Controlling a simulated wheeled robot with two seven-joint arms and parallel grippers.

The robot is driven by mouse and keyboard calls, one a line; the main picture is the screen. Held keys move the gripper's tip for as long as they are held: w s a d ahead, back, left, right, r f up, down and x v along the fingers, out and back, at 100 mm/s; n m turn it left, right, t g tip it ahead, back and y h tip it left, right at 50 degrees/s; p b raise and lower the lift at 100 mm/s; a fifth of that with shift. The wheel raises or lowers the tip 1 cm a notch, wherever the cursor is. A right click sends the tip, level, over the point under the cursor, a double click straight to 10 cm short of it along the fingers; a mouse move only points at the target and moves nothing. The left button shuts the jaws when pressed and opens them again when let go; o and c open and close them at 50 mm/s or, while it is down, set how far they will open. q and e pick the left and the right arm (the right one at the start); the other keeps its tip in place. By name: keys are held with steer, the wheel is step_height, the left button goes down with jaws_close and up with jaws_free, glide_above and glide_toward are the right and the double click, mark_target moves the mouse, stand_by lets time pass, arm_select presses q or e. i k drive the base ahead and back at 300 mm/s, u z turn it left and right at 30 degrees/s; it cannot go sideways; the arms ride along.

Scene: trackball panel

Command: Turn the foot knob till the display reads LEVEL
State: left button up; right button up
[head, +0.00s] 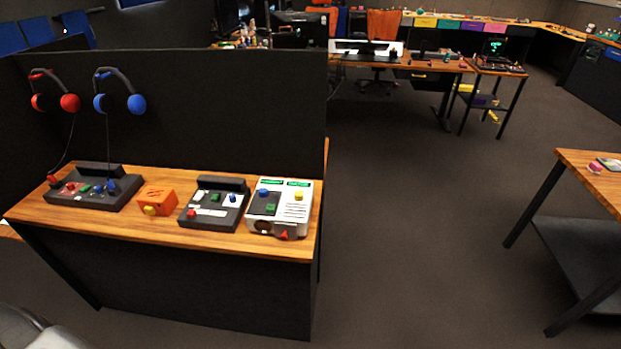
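A white panel (292,213) stands at the right end of the wooden desk, ahead and to the left. It has a blue round part, a green button and two small green displays (271,182) along its top; their text is too small to read. A red knob (284,235) sits low at its front edge, beside a dark round part. An orange box (157,200) farther left has a yellow knob (150,210) low at its front. I cannot tell for sure which is the foot knob. Neither of my grippers is in view.
The wooden desk (110,225) has a dark partition behind it. A black button box (214,205) stands close left of the white panel, and another (95,188) at the far left. Red and blue headphones hang above. Another table (592,180) is at right; the floor between is clear.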

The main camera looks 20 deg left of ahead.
mark_target(298, 195)
steer(key=i, duration=0.85)
steer(key=u, duration=1.5)
